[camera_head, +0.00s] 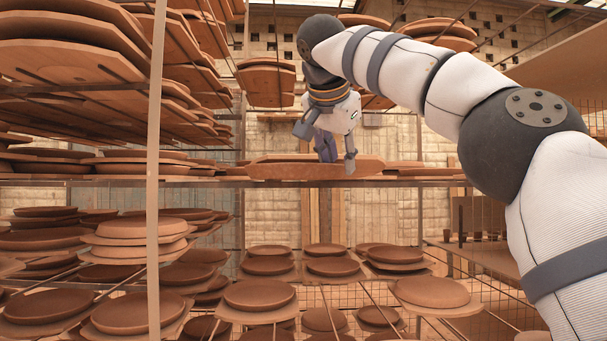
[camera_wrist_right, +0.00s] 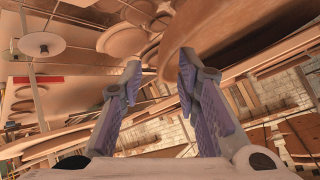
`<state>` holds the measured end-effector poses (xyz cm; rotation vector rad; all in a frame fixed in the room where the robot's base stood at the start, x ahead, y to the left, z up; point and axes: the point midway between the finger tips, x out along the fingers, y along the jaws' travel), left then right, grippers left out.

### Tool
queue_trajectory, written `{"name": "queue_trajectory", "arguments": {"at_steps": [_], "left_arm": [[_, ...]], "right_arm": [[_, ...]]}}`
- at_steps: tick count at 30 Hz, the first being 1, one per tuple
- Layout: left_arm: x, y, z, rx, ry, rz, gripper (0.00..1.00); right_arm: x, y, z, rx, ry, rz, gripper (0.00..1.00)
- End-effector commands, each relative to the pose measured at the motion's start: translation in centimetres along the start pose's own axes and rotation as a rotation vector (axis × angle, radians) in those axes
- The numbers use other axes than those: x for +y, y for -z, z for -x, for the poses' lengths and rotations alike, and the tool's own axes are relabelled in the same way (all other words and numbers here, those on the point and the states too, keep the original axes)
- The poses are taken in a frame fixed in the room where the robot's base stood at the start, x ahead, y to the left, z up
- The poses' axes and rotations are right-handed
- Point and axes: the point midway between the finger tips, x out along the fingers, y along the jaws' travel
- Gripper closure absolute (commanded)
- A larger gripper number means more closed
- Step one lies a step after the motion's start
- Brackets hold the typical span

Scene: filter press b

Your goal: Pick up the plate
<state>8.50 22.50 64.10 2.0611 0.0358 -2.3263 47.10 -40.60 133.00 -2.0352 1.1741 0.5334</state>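A wide brown clay plate (camera_head: 275,172) lies on the middle shelf of the rack in the head view, at about eye level. My right gripper (camera_head: 339,162) points down at this plate, right of its middle. Its fingers are spread and overlap the plate in the picture; I cannot tell whether they touch it. In the right wrist view the gripper (camera_wrist_right: 158,82) is open, with nothing clearly held. A large brown rounded surface (camera_wrist_right: 235,40) is close beside its right finger; I cannot tell if it is the same plate. My left gripper is not in view.
Stacks of plates (camera_head: 75,55) crowd the rack at the left. More plates (camera_head: 260,294) fill the lower shelves. A pale upright post (camera_head: 156,130) stands at the left front. Plates also sit on the shelf above (camera_head: 265,80). A board (camera_head: 560,65) hangs at upper right.

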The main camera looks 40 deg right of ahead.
Motion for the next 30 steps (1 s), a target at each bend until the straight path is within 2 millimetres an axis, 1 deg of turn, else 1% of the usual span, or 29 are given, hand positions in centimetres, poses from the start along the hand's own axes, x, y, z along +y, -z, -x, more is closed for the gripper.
{"name": "queue_trajectory", "arguments": {"at_steps": [5, 6, 8, 9, 10, 23, 30], "left_arm": [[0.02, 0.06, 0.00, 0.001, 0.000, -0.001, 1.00], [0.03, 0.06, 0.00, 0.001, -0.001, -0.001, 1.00], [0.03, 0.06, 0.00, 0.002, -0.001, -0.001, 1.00], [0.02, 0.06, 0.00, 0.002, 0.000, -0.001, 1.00], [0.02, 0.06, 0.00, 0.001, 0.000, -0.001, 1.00], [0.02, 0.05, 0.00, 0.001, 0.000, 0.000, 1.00], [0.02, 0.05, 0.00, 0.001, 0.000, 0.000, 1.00]], "right_arm": [[0.01, -0.01, -0.21, 0.000, -0.002, 0.000, 0.70], [0.01, -0.01, -0.20, 0.000, -0.002, 0.000, 0.75], [0.01, 0.00, -0.18, 0.000, -0.002, 0.000, 0.88], [0.01, 0.00, -0.16, 0.000, -0.002, 0.000, 0.97], [0.01, 0.00, -0.15, 0.000, -0.002, 0.000, 1.00], [0.00, 0.02, -0.07, 0.001, 0.000, -0.001, 1.00], [0.13, -0.09, 0.66, 0.002, -0.002, -0.001, 1.00]]}}
